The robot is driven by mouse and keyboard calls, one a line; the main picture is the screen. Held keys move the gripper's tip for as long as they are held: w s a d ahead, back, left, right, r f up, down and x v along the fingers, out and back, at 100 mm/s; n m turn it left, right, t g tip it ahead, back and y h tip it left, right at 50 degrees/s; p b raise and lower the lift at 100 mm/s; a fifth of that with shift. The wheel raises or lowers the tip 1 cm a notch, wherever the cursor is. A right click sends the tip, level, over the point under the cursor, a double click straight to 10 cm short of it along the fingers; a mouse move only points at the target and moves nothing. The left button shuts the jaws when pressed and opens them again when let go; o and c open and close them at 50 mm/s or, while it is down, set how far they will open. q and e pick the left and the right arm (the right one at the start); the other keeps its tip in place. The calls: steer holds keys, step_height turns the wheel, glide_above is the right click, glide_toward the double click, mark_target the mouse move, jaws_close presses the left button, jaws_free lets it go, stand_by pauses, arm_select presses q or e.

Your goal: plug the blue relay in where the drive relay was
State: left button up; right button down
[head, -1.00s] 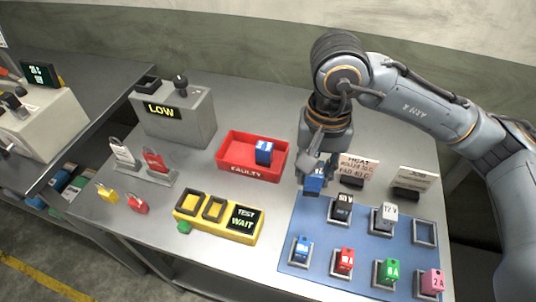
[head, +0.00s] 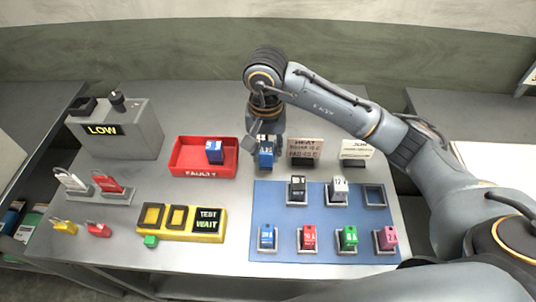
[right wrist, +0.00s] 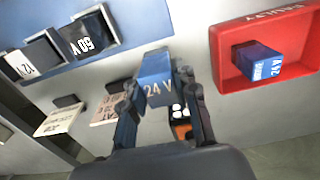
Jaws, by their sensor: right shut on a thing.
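My right gripper (head: 266,149) is shut on a blue relay (head: 266,159), marked 24 V in the right wrist view (right wrist: 155,80). It holds the relay beyond the far left corner of the blue board (head: 275,209). The board's far row has a black relay (head: 298,186), a white 12 V relay (head: 339,187) and an empty socket (head: 374,197) at the right. Another blue relay (head: 214,151) lies in the red tray (head: 205,173) marked FAULTY, also in the right wrist view (right wrist: 225,60). My left gripper is out of view.
The board's near row holds blue, red, green and pink plugs. Two sign cards (head: 305,150) stand behind the board. A yellow tester (head: 180,236) reading TEST WAIT lies left of it. A grey box (head: 125,135) reading LOW stands at the far left.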

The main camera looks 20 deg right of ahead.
mark_target(269, 159)
steer(key=shift+w+d+f, duration=0.35)
steer(key=shift+w+f, duration=0.05)
steer(key=shift+f, duration=0.15)
steer(key=f+p, duration=0.2)
steer(key=f, duration=0.1)
steer(key=shift+w+d, duration=0.2)
steer(key=shift+f, duration=0.45)
steer(key=shift+f, duration=0.25)
steer(key=c, duration=1)
jaws_free()
steer(key=shift+r, duration=0.1)
